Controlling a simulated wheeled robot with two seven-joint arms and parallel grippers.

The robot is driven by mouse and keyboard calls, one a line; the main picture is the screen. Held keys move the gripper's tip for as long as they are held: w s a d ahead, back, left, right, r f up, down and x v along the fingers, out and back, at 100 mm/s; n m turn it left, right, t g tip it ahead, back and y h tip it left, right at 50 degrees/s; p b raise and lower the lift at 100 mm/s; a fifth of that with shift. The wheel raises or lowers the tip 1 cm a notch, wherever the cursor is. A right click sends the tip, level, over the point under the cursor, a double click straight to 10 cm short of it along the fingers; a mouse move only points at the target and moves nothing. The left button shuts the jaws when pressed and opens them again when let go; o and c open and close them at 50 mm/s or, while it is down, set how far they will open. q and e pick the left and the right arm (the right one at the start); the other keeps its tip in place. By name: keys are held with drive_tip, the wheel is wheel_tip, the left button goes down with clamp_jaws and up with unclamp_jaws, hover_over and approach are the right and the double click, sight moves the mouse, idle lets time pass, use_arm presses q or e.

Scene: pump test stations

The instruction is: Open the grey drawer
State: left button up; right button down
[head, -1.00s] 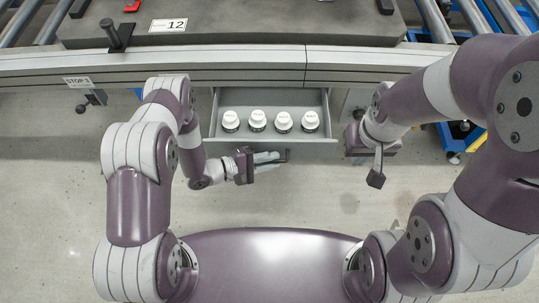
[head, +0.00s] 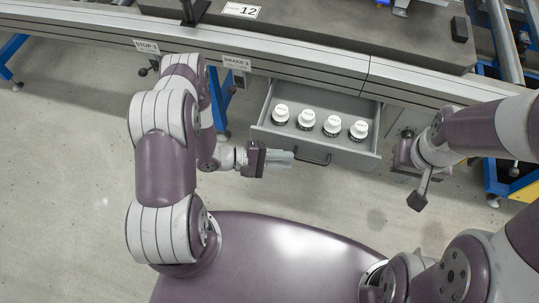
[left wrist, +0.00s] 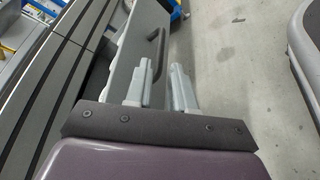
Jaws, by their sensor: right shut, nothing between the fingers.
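The grey drawer (head: 345,155) is pulled out from under the bench in the head view, with several white-capped bottles (head: 306,119) standing in a row inside. Its dark bar handle (head: 313,159) is on the front panel; the handle also shows in the left wrist view (left wrist: 157,46). My right gripper (head: 417,200) is right of the drawer, shut and empty.
The bench edge (head: 290,75) runs above the drawer, with signs reading STOP and BRAKE and small knobs below them. A grey slab (head: 340,30) marked 12 lies on top. Blue and yellow frames stand at the right. The floor (head: 70,180) at left is clear.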

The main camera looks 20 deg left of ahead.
use_arm(q)
drive_tip(key=v, duration=0.4)
drive_tip(key=shift+s+a+p, duration=0.1)
drive_tip(key=shift+a+p, duration=0.15)
drive_tip(key=shift+p, duration=0.05)
